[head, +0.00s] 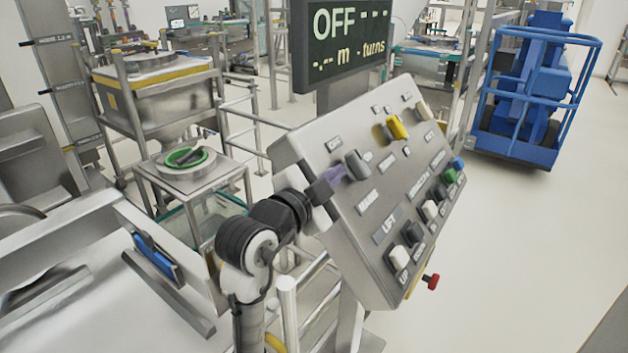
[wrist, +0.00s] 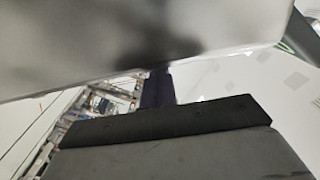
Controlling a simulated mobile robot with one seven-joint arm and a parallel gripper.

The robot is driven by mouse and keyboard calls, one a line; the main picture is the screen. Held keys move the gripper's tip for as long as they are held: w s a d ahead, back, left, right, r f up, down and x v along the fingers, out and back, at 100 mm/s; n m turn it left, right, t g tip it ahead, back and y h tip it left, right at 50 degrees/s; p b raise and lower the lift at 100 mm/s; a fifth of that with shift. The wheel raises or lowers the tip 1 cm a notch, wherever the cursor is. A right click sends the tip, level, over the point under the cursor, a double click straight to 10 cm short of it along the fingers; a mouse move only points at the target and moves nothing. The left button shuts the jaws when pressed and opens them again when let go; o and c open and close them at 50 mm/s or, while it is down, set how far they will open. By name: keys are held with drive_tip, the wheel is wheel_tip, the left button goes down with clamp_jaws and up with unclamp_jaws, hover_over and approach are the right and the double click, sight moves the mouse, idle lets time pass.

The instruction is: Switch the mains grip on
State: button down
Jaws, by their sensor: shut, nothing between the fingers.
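The mains grip is a grey rotary knob (head: 357,165) on the sloped steel control panel (head: 318,150), above a label that reads like MAINS. My gripper (head: 335,175) is shut and empty. Its purple-tinted fingertips are just left of the grip, close to the panel face; I cannot tell whether they touch it. In the wrist view the dark fingers (wrist: 157,88) point up at a blurred grey surface, and the grip is not recognisable there. The display (head: 345,45) above the panel reads OFF, with dashes below.
A yellow knob (head: 397,128) sits further up the panel. Push buttons (head: 430,209) line its right side, with a red knob (head: 431,282) below the edge. A blue lift (head: 535,90) stands back right. A steel bin (head: 160,100) stands at left. The right floor is clear.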

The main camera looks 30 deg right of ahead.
sight(350, 162)
drive_tip(key=shift+p+x, duration=0.35)
drive_tip(key=shift+x, duration=1.15)
drive_tip(key=shift+w, duration=0.1)
